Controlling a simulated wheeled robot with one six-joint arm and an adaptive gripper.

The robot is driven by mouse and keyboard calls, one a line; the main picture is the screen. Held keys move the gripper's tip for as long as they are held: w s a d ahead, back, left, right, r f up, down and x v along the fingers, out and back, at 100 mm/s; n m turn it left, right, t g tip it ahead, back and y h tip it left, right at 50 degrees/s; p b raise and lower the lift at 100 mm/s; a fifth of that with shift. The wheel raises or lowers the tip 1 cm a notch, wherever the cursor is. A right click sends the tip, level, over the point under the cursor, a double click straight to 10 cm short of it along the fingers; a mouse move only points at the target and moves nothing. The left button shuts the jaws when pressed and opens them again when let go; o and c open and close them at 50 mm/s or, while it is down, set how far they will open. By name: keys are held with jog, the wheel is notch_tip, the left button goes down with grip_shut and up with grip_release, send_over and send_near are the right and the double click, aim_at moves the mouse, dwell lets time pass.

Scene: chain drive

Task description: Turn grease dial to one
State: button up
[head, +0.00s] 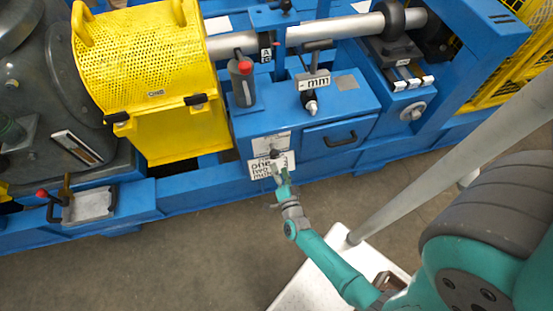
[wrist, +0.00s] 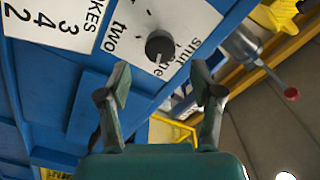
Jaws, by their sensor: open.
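The grease dial is a small round black knob (wrist: 159,45) on a white label plate (wrist: 128,14) in the wrist view. The words "shut" and "two" are legible on the plate, with another word partly behind the knob. In the head view the knob (head: 274,153) sits above the plate's large lettering, on the front of a blue cabinet (head: 240,130). My gripper (wrist: 161,82) is open and empty, its two fingers spread below the knob and apart from it. In the head view my gripper (head: 281,174) overlaps the label plate.
Another label plate ending in "KES" with numbers (wrist: 62,20) is beside the dial plate. A drawer with a black handle (head: 340,140) is right of the dial. A yellow perforated guard (head: 140,60) stands at left. A red-tipped lever (wrist: 265,62) shows at right in the wrist view.

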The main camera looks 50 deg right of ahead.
jog(key=shift+v, duration=2.5)
